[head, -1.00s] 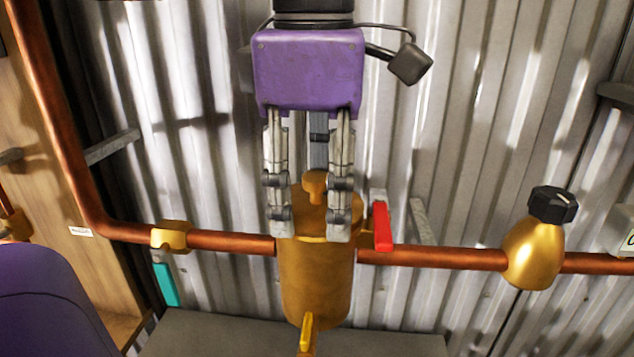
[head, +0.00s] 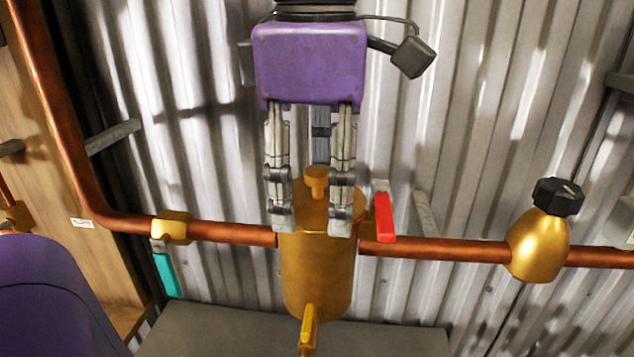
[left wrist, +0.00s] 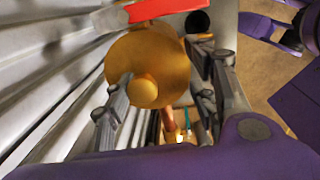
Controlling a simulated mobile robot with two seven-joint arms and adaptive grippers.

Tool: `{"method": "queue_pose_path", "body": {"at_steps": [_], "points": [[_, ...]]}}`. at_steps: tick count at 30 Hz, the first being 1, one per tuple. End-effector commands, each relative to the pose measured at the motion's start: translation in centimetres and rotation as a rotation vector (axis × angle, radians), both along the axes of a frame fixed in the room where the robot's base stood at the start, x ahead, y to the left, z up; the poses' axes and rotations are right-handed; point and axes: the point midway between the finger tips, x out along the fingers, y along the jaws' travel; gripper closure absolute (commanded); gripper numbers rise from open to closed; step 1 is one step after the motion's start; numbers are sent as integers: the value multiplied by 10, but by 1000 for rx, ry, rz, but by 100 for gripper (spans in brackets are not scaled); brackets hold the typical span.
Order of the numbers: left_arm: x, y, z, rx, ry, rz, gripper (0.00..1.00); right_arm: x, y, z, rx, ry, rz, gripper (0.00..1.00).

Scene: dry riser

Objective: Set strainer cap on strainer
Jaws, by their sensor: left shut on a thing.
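The strainer (head: 318,275) is an upright brass cylinder in the copper pipe line, near the middle of the head view. The strainer cap (head: 318,214) is a brass disc with a round knob, at the top of the strainer. Whether it touches the rim or has a small gap, I cannot tell. My left gripper (head: 311,215) points down from above, its two fingers shut on opposite sides of the cap. In the left wrist view the cap (left wrist: 168,65) lies between the fingers and hides most of the strainer.
A red lever (head: 384,217) stands close to the right of the strainer. A yellow handle (head: 309,326) is at its lower front. A brass valve with a black knob (head: 558,196) is farther right. Corrugated metal wall (head: 470,130) lies close behind.

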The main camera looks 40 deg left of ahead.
Motion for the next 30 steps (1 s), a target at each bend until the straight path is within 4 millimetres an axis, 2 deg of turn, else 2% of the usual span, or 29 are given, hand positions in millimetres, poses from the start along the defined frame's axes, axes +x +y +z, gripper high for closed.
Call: {"method": "queue_pose_path", "body": {"at_steps": [10,11,15,25,30], "points": [[0,0,-3,0,4,0,100,-1,0,-1,0,2,0,60],[0,0,-3,0,4,0,44,-1,0,-1,0,2,0,60],[0,0,-3,0,4,0,26,-1,0,-1,0,2,0,60],[0,0,-1,1,3,0,26,-3,-1,-2,-1,6,1,60],[0,-1,16,0,0,2,26,-2,0,-1,-1,4,1,60]]}}
